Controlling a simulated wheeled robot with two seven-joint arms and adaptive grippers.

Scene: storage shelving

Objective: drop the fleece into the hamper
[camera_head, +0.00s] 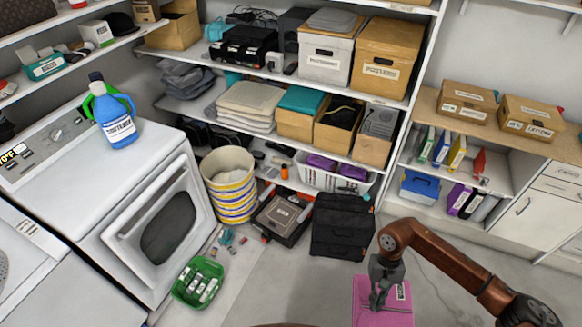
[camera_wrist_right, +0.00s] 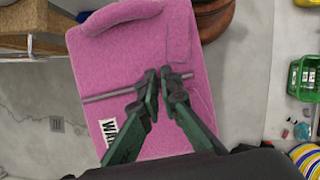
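The fleece is a pink folded piece (camera_head: 398,316) with a white label, at the bottom right of the head view. In the right wrist view the fleece (camera_wrist_right: 110,60) fills the middle, with a grey strip across it. My right gripper (camera_head: 376,303) reaches down onto it. In the wrist view the gripper's fingertips (camera_wrist_right: 161,78) are drawn close together over the fleece's middle, with a small gap, and appear shut on it; the contact itself is hidden. The hamper (camera_head: 229,183) is a round, open-topped basket with yellow, white and blue bands, standing left of centre. My left gripper is out of view.
A green basket (camera_head: 198,283) and small litter lie on the floor near the white front-loading machine (camera_head: 140,215). A dark toolbox (camera_head: 281,217) and a black case (camera_head: 342,226) stand between hamper and right arm. Shelves rise behind. Floor in the middle foreground is clear.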

